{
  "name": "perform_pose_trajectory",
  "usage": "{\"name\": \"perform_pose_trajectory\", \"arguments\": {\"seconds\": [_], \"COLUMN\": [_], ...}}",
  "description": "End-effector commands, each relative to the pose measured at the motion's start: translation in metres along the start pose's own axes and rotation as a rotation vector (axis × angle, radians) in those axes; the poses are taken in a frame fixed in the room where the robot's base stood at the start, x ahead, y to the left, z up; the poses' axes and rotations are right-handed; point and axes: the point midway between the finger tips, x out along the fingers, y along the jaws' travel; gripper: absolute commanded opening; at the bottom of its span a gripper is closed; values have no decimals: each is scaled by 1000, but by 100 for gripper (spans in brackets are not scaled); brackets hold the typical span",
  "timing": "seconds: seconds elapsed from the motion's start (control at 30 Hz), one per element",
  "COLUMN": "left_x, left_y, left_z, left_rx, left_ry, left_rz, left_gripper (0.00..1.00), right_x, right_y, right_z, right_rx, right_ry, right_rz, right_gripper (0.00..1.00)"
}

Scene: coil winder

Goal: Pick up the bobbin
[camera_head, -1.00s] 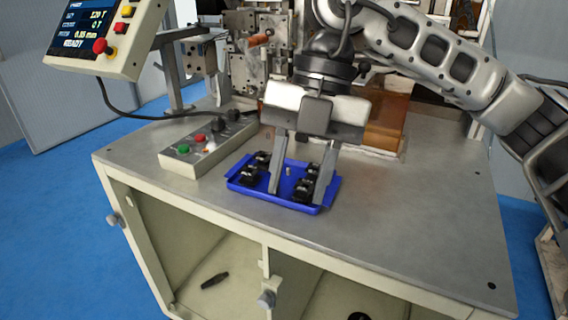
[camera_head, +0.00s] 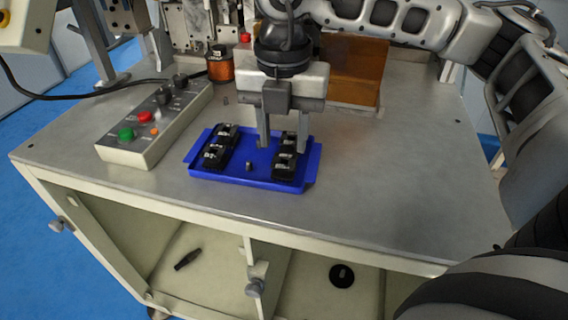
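Several black bobbin-like parts with pale metal pins sit in the blue tray (camera_head: 232,181) on the bench top, at the left (camera_head: 216,154) and right (camera_head: 284,166) of the tray. Which one is the task's bobbin I cannot tell. My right gripper (camera_head: 283,147) points down over the back half of the tray. A small metal peg (camera_head: 249,167) stands in the tray's middle. My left gripper is not in view.
A control box (camera_head: 150,125) with green and red buttons stands left of the tray. A copper-coloured spool (camera_head: 220,66) and an amber panel (camera_head: 355,72) are behind. The bench top (camera_head: 400,160) is clear at the right. Open cabinet shelves lie below.

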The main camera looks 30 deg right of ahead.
Motion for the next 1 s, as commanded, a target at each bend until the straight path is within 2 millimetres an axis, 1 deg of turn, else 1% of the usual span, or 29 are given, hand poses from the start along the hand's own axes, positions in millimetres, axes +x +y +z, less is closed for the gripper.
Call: {"name": "perform_pose_trajectory", "arguments": {"seconds": [0.07, 0.23, 0.3, 0.4, 0.5, 0.67, 0.77, 0.8, 1.0], "left_x": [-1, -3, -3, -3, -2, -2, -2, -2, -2], "left_y": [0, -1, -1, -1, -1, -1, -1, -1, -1], "left_z": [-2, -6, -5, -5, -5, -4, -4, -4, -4], "left_rx": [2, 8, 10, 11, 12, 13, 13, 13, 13], "left_ry": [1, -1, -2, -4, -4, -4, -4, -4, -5], "left_rz": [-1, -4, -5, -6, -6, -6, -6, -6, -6], "left_gripper": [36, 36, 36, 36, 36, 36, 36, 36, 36], "right_x": [5, 28, 39, 49, 52, 52, 52, 52, 52], "right_y": [-1, -3, -2, -2, -2, -2, -2, -2, -2], "right_z": [2, 13, 13, 13, 13, 13, 13, 13, 13], "right_rx": [2, 4, 0, 0, -1, -1, 0, 0, 0], "right_ry": [1, 2, 3, 2, 1, 1, 1, 1, 1], "right_rz": [-1, -4, -4, -2, 0, 1, 0, 0, 0], "right_gripper": [40, 40, 40, 40, 40, 40, 15, 13, 13]}}
